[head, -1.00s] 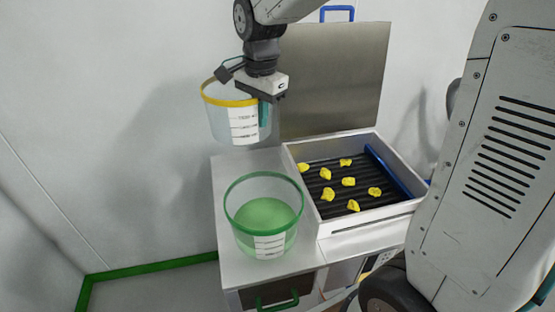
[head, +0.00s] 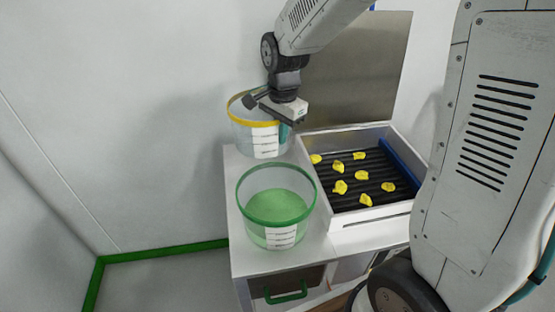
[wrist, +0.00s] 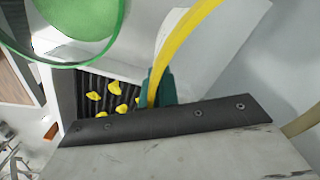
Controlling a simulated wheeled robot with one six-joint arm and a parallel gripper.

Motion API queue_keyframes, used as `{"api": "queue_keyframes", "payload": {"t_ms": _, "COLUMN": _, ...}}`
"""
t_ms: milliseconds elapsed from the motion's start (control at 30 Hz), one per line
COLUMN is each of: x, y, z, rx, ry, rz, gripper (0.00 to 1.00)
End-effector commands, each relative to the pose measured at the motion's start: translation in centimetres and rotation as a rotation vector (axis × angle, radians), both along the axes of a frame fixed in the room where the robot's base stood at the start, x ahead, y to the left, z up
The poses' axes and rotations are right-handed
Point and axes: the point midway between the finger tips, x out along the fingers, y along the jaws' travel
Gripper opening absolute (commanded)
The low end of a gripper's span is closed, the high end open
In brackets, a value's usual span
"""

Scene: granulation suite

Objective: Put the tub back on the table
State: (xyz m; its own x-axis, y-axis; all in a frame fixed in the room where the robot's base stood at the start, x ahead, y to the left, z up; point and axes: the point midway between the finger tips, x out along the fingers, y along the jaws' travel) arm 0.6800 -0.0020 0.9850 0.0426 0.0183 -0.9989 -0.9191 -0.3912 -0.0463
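A clear tub with a yellow rim (head: 240,133) and a white scale label is at the back left of the white table (head: 232,220), behind the green-rimmed tub. My gripper (head: 284,130) is shut on its right side at the rim. The wrist view shows the yellow rim (wrist: 184,42) at the teal finger (wrist: 158,88); the other finger is hidden. The tub looks upright, its base at or just above the table top. I cannot tell whether it touches.
A green-rimmed tub with green contents (head: 277,207) stands in front on the table. To the right is an open white box (head: 345,222) with a dark ribbed bed, several yellow lumps (head: 361,175) and a blue bar (head: 401,166). A metal panel (head: 362,75) rises behind.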

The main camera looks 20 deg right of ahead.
Motion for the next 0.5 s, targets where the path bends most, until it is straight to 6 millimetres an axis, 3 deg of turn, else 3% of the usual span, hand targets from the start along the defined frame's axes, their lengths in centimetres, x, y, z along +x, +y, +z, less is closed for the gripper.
{"api": "queue_keyframes", "payload": {"t_ms": 100, "x": 0.0, "y": 0.1, "z": -2.4, "rx": 0.000, "ry": 0.002, "rz": 0.001, "gripper": 0.00}}
{"api": "queue_keyframes", "payload": {"t_ms": 333, "x": 0.0, "y": 0.1, "z": -4.5, "rx": 0.000, "ry": 0.001, "rz": 0.001, "gripper": 0.00}}
{"api": "queue_keyframes", "payload": {"t_ms": 500, "x": -0.1, "y": 0.1, "z": -7.2, "rx": -0.001, "ry": 0.004, "rz": 0.002, "gripper": 0.00}}
